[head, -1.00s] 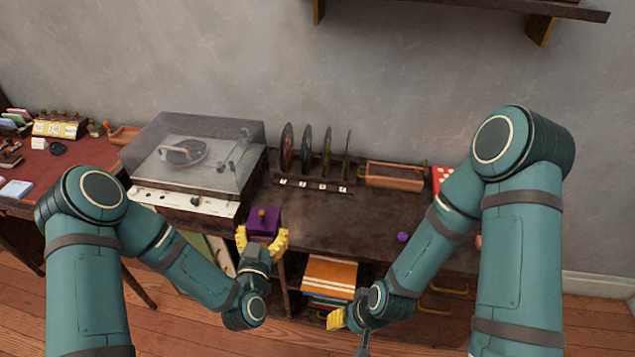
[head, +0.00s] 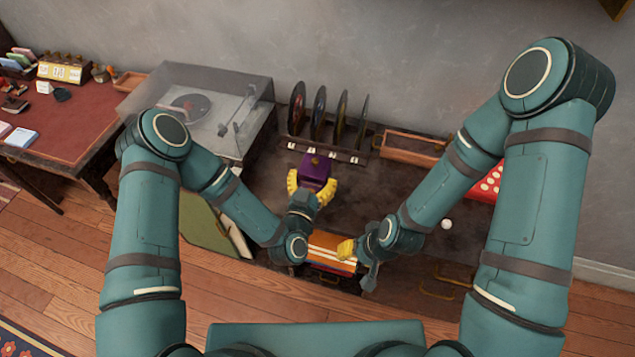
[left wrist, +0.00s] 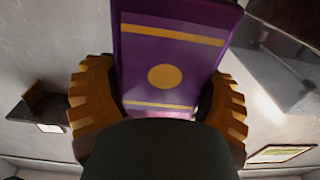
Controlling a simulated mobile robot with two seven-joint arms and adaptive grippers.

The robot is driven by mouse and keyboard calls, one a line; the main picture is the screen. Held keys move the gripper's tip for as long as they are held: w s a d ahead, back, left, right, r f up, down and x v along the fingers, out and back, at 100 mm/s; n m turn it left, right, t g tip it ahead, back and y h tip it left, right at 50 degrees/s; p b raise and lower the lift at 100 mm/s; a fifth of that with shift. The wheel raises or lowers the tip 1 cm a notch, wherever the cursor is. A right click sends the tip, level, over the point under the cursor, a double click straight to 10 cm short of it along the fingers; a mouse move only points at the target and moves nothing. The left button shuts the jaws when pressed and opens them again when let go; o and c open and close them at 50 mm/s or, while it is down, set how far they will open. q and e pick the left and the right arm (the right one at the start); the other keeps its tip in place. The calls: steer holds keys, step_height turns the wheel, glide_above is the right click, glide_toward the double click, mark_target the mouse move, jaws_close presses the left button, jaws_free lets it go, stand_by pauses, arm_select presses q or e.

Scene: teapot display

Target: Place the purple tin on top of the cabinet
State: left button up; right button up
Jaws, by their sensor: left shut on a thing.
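In the left wrist view the tin (left wrist: 170,55) shows a gold disc and gold bands between the fingers (left wrist: 160,105). In the head view the tin appears over the dark cabinet top (head: 365,190), in front of the record rack; I cannot tell whether it touches the top. My right gripper (head: 347,249) is at the cabinet's front, partly hidden, and I see nothing held in it.
A record player (head: 205,110) with a clear cover stands on the left. Behind the tin is a rack of several records (head: 328,118), with a copper-coloured tray (head: 410,150) to its right. A white ball (head: 446,224) and a red dotted item (head: 487,187) are further right.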

mark_target(314, 192)
arm_select(q)
steer(key=shift+f+b, duration=0.4)
steer(key=shift+f, duration=2.35)
steer(key=shift+f, duration=0.1)
steer(key=o, duration=1.2)
steer(key=shift+f, duration=0.1)
